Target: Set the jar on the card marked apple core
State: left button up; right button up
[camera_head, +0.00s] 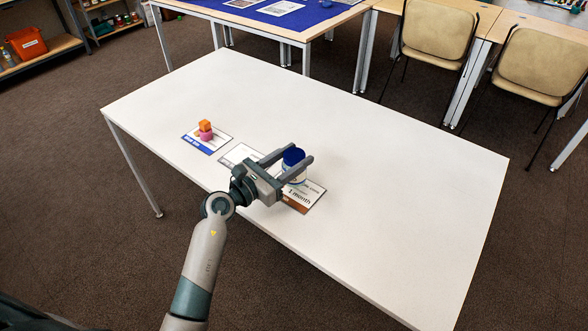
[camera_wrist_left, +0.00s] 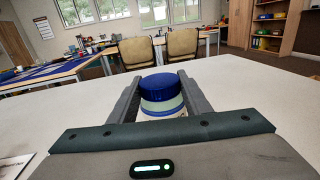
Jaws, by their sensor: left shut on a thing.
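The jar (camera_head: 293,157) has a blue lid and a pale body. My left gripper (camera_head: 298,155) is shut on it, one finger on each side. In the left wrist view the jar (camera_wrist_left: 161,90) stands upright between the fingers. The apple core card (camera_head: 304,196), with "core" and "1 month" partly readable and a brown strip, lies under and in front of the jar. The fingers and jar hide part of it. I cannot tell whether the jar's base touches the card. My right gripper is not in view.
A middle white card (camera_head: 238,155) lies left of the gripper, partly hidden. Further left, a card with a blue strip (camera_head: 196,144) bears an orange block (camera_head: 205,125) and a pink thing (camera_head: 206,136). The white table (camera_head: 400,190) is clear to the right. Chairs (camera_head: 437,30) stand behind.

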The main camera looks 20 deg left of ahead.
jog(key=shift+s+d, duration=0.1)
pick_arm(q)
jog(key=shift+f, duration=0.2)
notch_tip(320, 180, down, 3)
jog(key=shift+r, duration=0.1)
jog(key=shift+f+b, duration=0.3)
jog(key=shift+f, duration=0.1)
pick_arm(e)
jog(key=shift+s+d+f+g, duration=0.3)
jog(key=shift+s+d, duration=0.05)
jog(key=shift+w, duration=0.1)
